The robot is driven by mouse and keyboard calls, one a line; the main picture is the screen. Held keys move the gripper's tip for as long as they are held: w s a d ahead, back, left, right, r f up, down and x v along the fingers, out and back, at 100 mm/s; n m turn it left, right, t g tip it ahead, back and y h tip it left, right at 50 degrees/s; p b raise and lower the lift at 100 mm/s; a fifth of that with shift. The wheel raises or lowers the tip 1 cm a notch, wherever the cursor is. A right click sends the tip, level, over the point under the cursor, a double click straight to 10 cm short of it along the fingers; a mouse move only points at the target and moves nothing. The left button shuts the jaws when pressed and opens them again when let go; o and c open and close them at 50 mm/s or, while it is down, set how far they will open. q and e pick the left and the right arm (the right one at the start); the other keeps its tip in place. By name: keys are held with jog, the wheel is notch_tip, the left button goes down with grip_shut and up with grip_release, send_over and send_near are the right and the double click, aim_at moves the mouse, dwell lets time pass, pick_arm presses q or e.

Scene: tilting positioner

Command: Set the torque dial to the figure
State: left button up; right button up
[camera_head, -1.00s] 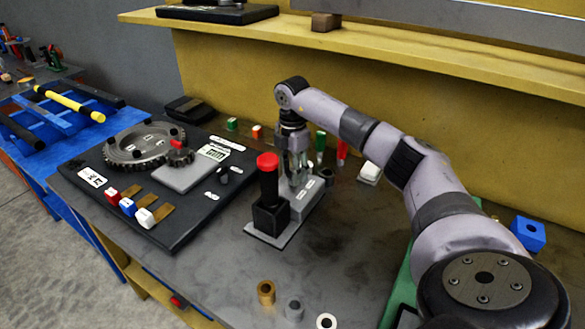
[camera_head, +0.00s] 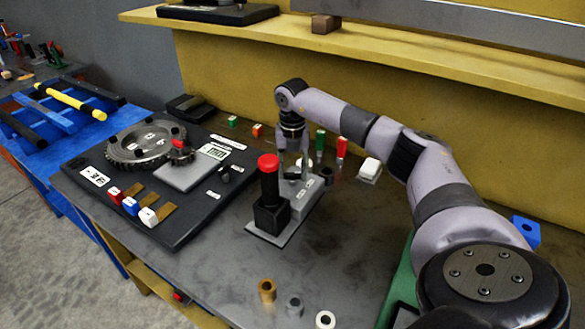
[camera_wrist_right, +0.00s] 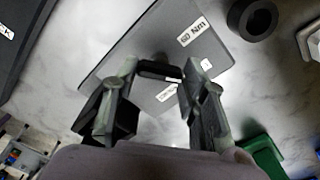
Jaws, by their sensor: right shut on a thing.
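The torque tester is a grey block with small white labels (camera_head: 310,190). It stands on a grey base plate beside an upright black post with a red cap (camera_head: 268,162). My right gripper (camera_head: 294,172) points down over the block and hides most of its top. In the right wrist view the gripper (camera_wrist_right: 158,76) is shut on a black dial (camera_wrist_right: 158,70) on the grey top. A label reading about "60 Nm" (camera_wrist_right: 193,32) lies beyond the fingers; another label is partly hidden. The dial's pointer cannot be made out. My left gripper is not in view.
A dark board with a large gear (camera_head: 140,145) and red, blue and white tabs lies to the left. Green and red upright pieces (camera_head: 341,147) and a white block (camera_head: 370,168) stand behind.

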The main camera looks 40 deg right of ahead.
jog(key=n, duration=0.5)
jog(key=shift+n, duration=0.3)
jog(key=n, duration=0.5)
jog(key=shift+n, duration=0.3)
jog(key=o, duration=1.2)
jog(key=shift+c, duration=0.2)
notch_tip(320, 180, up, 12)
